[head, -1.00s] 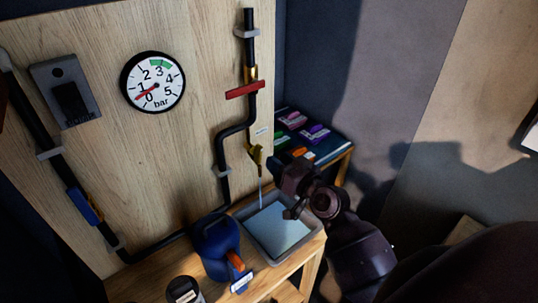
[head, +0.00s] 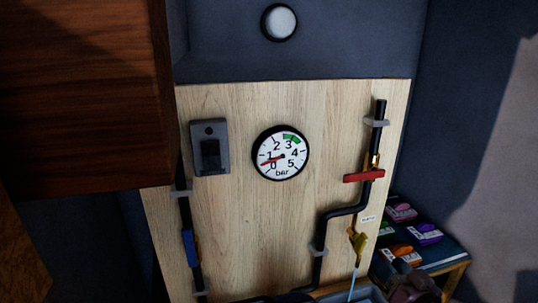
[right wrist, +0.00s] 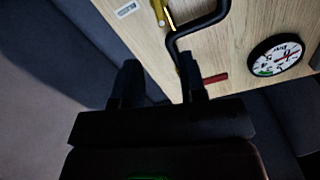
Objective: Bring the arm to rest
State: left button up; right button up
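My right gripper (right wrist: 160,82) shows its two dark fingers apart in the right wrist view, with nothing between them. The wooden panel with its black pipe (right wrist: 197,24) and red lever (right wrist: 215,79) lies beyond the fingertips. In the head view only a dark part of my right arm shows at the bottom right, below the yellow tap (head: 357,240); its fingers cannot be made out there. My left arm and gripper are not in view.
The panel (head: 250,225) carries a pressure gauge (head: 281,153), needle near the low end, a grey switch box (head: 209,147) and a blue-handled valve (head: 190,247). A thin stream runs from the tap. A shelf with coloured packs (head: 424,233) stands right. A brown cabinet (head: 80,95) is upper left.

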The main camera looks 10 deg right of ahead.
jog(key=s+a+f+n+g+h, duration=0.1)
jog(key=s+a+f+g, duration=0.1)
jog(key=s+f, duration=0.6)
jog(key=s+a+f+n+g+h, duration=0.1)
jog(key=s+f+g, duration=0.3)
jog(key=s+f, duration=0.5)
notch_tip(320, 180, down, 5)
jog(key=shift+a+r+n, duration=0.2)
jog(key=shift+a+n, duration=0.1)
jog(key=shift+a, duration=0.35)
dwell(1.5)
dwell(1.1)
dwell(0.6)
